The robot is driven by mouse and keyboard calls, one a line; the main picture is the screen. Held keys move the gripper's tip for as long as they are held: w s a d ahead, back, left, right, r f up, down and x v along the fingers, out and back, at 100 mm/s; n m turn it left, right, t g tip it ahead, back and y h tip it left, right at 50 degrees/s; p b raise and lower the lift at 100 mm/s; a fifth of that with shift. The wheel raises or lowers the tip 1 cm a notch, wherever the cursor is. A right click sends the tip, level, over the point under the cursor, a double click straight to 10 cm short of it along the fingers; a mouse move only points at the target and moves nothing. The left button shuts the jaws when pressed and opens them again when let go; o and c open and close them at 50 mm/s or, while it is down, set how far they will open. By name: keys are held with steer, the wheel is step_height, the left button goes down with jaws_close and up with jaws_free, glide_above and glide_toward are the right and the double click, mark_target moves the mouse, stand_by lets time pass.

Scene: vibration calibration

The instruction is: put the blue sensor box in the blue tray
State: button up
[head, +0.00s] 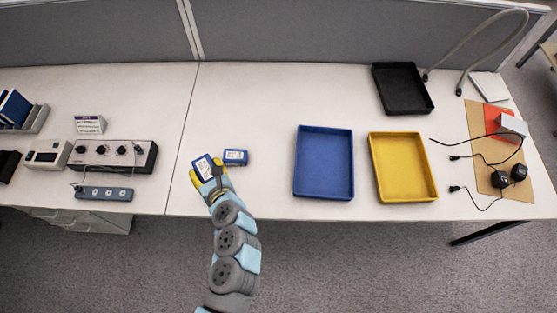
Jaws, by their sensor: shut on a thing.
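My gripper (213,182) has yellow fingers and is shut on a small blue sensor box with a white label (204,168), near the front left of the table. A second small blue box with a white label (235,157) lies on the table just right of the held one. I cannot tell how high the held box is above the table. The blue tray (323,193) stands to the right of my gripper and is empty.
A yellow tray (430,198) stands right of the blue tray, and a black tray (427,108) is behind it. A grey instrument (142,166) and a power strip (90,192) are at left. Adapters with cables (501,178) lie at right. The table between my gripper and the blue tray is clear.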

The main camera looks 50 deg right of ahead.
steer(key=s+d+f+m+g+h+b, duration=0.2)
steer(key=s+d+f+m, duration=0.1)
steer(key=s+d, duration=0.55)
steer(key=s+d+f+m+g+h+b, duration=0.1)
steer(key=s+d+f+m+h+b, duration=0.3)
steer(key=s, duration=0.8)
steer(key=s+d+f+m+g+h+b, duration=0.1)
steer(key=s+d+f+g, duration=0.15)
steer(key=s+d, duration=0.7)
steer(key=b, duration=0.7)
glide_above(323, 180)
steer(key=shift+t, duration=0.25)
steer(key=f, duration=0.9)
steer(key=shift+s+a+f, duration=0.2)
steer(key=shift+a+f, duration=0.05)
steer(key=shift+w+d+f, duration=0.15)
steer(key=shift+w+f, duration=0.05)
steer(key=shift+f, duration=0.25)
steer(key=shift+f+b, duration=0.35)
steer(key=shift+f, duration=0.95)
steer(key=shift+f, duration=0.25)
steer(key=o, duration=1.2)
steer(key=shift+r, duration=0.1)
steer(key=shift+o, duration=0.2)
